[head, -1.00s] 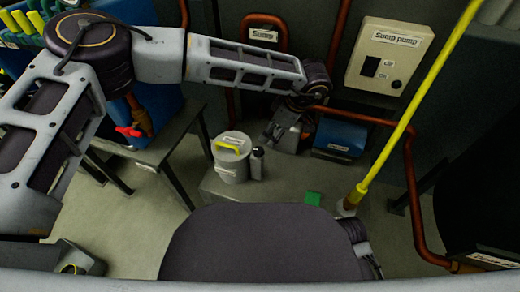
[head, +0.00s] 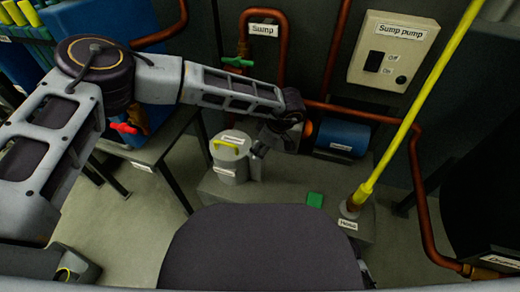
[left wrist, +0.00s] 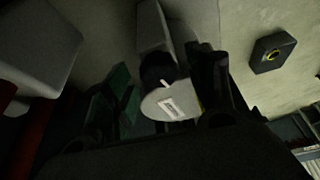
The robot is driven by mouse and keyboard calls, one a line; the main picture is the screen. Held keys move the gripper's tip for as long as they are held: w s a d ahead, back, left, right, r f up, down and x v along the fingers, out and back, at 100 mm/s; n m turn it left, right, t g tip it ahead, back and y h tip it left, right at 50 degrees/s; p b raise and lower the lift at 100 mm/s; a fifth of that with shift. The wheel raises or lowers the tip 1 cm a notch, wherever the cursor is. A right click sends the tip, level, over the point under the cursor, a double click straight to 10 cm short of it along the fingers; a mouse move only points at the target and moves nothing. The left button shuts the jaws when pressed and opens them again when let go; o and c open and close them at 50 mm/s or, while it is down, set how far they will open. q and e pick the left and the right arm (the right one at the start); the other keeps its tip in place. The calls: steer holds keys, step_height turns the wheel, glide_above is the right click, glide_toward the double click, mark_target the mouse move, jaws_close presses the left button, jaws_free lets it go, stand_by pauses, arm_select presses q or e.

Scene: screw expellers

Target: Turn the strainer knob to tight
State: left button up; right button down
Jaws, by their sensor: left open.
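The strainer (head: 230,158) is a pale grey canister with a yellow handle on its labelled lid. It stands on a grey bench block in the head view, and its labelled grey body (left wrist: 172,103) shows in the left wrist view. A black knob (left wrist: 157,69) with a white mark sits beside it, between the fingers in that picture; contact cannot be told. My left gripper (head: 261,148) is open, just right of the strainer, and covers much of the knob in the head view. Its dark fingers also show in the left wrist view (left wrist: 165,85). My right gripper is not in view.
A blue motor (head: 341,137) and copper pipes stand behind the gripper. A sump pump switch box (head: 393,54) hangs on the wall. A green pad (head: 314,200) and a yellow pole (head: 410,115) are to the right. A table (head: 150,152) stands left.

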arm_select(q)
steer(key=shift+a+f, duration=0.1)
steer(key=shift+f, duration=0.1)
steer(key=shift+c, duration=0.2)
steer(key=c, duration=1)
steer(key=shift+m, duration=0.7)
steer(key=shift+t, duration=0.3)
steer(key=o, duration=1)
steer(key=shift+o, duration=0.2)
steer(key=shift+r, duration=0.15)
